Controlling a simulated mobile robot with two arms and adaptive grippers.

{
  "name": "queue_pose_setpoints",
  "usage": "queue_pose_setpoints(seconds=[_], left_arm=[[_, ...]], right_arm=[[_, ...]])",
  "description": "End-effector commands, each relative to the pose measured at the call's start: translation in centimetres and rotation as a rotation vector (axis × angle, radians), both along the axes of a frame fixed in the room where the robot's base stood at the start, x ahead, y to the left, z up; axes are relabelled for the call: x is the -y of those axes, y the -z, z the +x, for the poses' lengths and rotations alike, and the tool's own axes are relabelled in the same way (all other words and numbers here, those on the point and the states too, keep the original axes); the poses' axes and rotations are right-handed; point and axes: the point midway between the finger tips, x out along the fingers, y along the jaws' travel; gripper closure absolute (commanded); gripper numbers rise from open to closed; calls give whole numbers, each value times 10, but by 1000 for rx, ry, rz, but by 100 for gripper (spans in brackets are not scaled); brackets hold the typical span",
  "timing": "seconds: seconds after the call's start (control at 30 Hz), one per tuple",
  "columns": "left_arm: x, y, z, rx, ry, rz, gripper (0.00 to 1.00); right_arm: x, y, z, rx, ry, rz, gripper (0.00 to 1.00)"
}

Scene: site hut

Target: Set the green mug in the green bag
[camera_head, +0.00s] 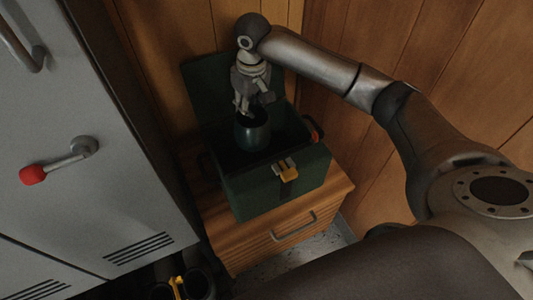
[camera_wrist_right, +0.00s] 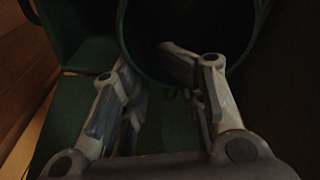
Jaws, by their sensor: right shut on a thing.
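The green mug (camera_head: 253,137) is dark green and looks upright, its opening facing up. It is in or just over the opening of the green bag (camera_head: 258,190); I cannot tell whether it touches the bottom. The bag is box-shaped, with its lid raised at the back and a yellow clasp in front. My right gripper (camera_head: 246,108) reaches down from above and is shut on the mug's rim. In the right wrist view the mug's round mouth (camera_wrist_right: 188,72) fills the upper middle, with the fingers at its near rim. My left gripper is not in view.
The bag stands on a wooden drawer cabinet (camera_head: 235,242) against a plank wall (camera_head: 455,60). A grey metal locker (camera_head: 85,100) with a red-tipped handle (camera_head: 33,174) stands close on the left. Dark items with a yellow part (camera_head: 178,287) are on the floor below.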

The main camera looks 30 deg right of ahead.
Motion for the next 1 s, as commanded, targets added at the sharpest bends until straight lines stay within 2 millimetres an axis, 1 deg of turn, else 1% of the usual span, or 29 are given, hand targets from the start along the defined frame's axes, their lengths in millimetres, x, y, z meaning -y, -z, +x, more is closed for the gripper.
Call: queue_pose_setpoints(seconds=[0.07, 0.17, 0.4, 0.6, 0.7, 0.8, 1.0], left_arm=[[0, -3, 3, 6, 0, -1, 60], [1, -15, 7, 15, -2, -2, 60], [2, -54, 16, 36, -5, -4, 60], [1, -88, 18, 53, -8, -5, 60], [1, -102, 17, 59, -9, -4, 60], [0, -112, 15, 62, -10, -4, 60], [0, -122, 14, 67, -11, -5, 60]], right_arm=[[-2, 8, 0, -3, -9, -2, 100], [-1, 26, -1, -6, -10, -3, 100], [-1, 74, -1, -4, -8, -2, 100], [-1, 109, -1, -3, -8, -3, 100], [-1, 123, -1, -3, -7, -2, 100], [-1, 131, 0, -1, -7, -1, 100], [-1, 141, -1, -2, -8, -2, 100]])
